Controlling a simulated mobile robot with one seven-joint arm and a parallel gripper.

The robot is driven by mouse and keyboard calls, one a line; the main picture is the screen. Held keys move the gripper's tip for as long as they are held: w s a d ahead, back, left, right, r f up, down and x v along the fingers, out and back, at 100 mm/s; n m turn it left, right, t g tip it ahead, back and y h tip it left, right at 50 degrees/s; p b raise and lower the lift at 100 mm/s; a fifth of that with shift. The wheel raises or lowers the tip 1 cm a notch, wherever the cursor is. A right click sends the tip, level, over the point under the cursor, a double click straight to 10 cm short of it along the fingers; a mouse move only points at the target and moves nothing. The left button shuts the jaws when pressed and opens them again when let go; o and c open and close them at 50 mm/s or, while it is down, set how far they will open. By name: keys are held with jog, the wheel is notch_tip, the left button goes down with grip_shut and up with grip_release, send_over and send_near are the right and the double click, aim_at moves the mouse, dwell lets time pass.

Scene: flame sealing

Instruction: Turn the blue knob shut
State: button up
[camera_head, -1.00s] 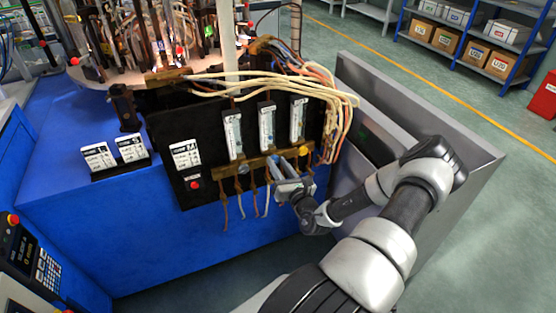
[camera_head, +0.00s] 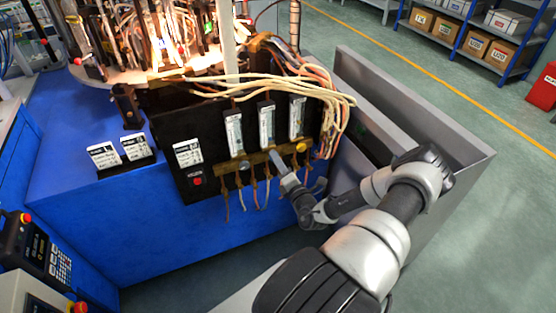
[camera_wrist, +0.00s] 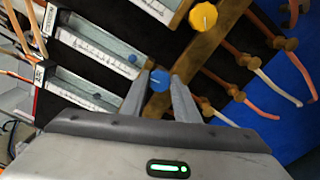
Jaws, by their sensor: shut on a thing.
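The blue knob (camera_wrist: 159,80) sits on the brass bar (camera_wrist: 198,52) below the flow meters, in the wrist view. My gripper (camera_wrist: 160,84) has its two fingers around the knob, one on each side, and is shut on it. In the head view my gripper (camera_head: 277,158) reaches the brass bar at its middle, and the blue knob is hidden there behind the fingers. A yellow knob (camera_wrist: 203,16) sits farther along the same bar. It also shows in the head view (camera_head: 301,147), to the right of my gripper.
Three flow meters (camera_head: 266,124) stand on the black panel above the bar. Thin hoses (camera_head: 241,200) hang below it, and pale cables (camera_head: 270,84) arch over the top. A grey metal panel (camera_head: 420,105) stands to the right of the machine.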

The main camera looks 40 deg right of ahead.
jog(key=shift+m, duration=0.6)
jog(key=o, duration=1.1)
jog(key=shift+c, duration=0.2)
jog(key=shift+s, duration=0.1)
jog(key=p+v, duration=0.1)
jog(key=v, duration=1.6)
jog(key=shift+s, duration=0.15)
